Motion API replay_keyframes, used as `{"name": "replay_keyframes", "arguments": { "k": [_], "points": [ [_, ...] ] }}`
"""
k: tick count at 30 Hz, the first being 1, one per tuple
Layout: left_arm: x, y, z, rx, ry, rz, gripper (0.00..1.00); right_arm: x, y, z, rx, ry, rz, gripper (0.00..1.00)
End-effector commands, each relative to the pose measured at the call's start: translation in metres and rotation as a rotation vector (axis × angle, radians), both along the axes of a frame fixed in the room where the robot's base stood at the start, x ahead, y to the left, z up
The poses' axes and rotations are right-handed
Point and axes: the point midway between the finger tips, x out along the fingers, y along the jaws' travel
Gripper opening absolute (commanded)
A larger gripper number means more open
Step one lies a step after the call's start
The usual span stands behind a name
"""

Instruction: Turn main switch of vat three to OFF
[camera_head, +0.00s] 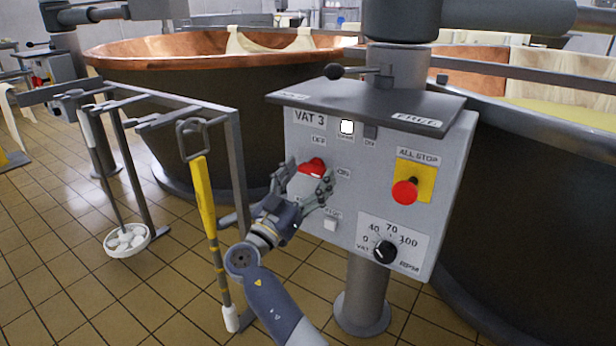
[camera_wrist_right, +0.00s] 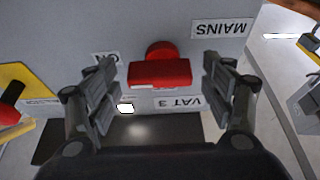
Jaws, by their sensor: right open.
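The control box (camera_head: 375,190) labelled VAT 3 stands on a post in the head view. Its main switch (camera_head: 313,166) is a red knob, partly hidden by my right gripper. An OFF label (camera_head: 318,140) is above the knob and an ON label (camera_head: 343,174) to its right. In the right wrist view the red switch (camera_wrist_right: 160,73) is in the middle, near an upside-down MAINS label (camera_wrist_right: 221,28). My right gripper (camera_wrist_right: 159,66) is open, one finger on each side of the switch with gaps visible. I cannot tell the switch's exact setting. My left gripper is not in view.
A red ALL STOP button (camera_head: 405,191) and a black RPM dial (camera_head: 385,251) are on the same face. A dark hood (camera_head: 370,108) overhangs the box. A rail with a yellow-handled tool (camera_head: 205,200) stands left. Copper vats (camera_head: 190,50) are behind.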

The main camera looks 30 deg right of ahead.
Motion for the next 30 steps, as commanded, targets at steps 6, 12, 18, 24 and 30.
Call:
{"name": "replay_keyframes", "arguments": {
  "k": [6,12,18,24,30],
  "points": [
    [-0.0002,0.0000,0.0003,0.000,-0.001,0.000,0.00,0.0001,-0.0002,0.0000,0.000,0.001,0.000,0.73],
    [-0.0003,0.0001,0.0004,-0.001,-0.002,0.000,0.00,0.0000,0.0000,-0.0001,0.000,0.001,0.000,0.31],
    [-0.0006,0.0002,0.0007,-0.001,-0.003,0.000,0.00,-0.0001,-0.0001,-0.0001,-0.001,0.003,0.000,0.31],
    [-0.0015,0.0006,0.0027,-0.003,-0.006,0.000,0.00,-0.0008,-0.0003,0.0006,-0.017,0.039,-0.001,0.31],
    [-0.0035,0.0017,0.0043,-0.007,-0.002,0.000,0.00,-0.0015,-0.0004,0.0020,-0.060,0.143,0.001,0.31]
  ]
}}
